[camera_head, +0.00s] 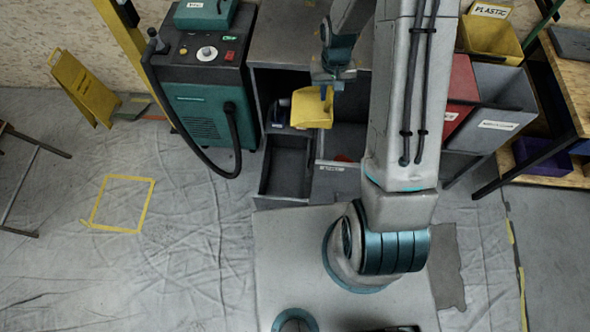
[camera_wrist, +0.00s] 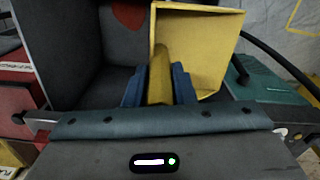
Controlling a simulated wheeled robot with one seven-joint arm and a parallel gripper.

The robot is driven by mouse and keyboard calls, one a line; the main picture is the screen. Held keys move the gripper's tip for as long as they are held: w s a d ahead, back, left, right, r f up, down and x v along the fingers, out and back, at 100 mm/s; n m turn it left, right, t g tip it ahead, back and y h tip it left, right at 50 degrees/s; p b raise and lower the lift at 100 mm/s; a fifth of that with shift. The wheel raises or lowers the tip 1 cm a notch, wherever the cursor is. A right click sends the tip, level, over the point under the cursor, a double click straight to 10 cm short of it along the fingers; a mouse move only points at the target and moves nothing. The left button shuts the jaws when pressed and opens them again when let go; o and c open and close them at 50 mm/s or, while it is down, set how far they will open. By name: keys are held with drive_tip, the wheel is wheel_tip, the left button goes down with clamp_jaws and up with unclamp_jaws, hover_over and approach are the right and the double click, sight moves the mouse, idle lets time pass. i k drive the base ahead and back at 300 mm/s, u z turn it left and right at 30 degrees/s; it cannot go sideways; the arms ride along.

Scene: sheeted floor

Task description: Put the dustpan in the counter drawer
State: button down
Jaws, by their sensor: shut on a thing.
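The yellow dustpan (camera_head: 311,108) hangs at the front of the grey counter (camera_head: 285,42), above the open drawers. My gripper (camera_head: 326,90) is shut on its handle; in the wrist view the handle sits between the blue fingers of the gripper (camera_wrist: 160,88), with the dustpan's pan (camera_wrist: 205,45) beyond, to the right. An open dark drawer (camera_head: 287,195) juts out at lower left of the dustpan and looks empty. Beside it on the right is another open drawer (camera_head: 332,168) with a label on its front and a small reddish thing inside. My arm hides part of the counter's right side.
A green machine (camera_head: 208,115) with a black hose stands left of the drawers. Red (camera_head: 461,95) and grey (camera_head: 503,105) bins stand to the right. A yellow floor sign (camera_head: 84,88) and a taped square (camera_head: 122,204) are on the left, where the sheeted floor is mostly free.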

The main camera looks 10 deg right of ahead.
sight(286, 186)
drive_tip(key=z, duration=2.1)
drive_tip(key=k, duration=1.45)
drive_tip(key=u, duration=1.75)
drive_tip(key=i, duration=1)
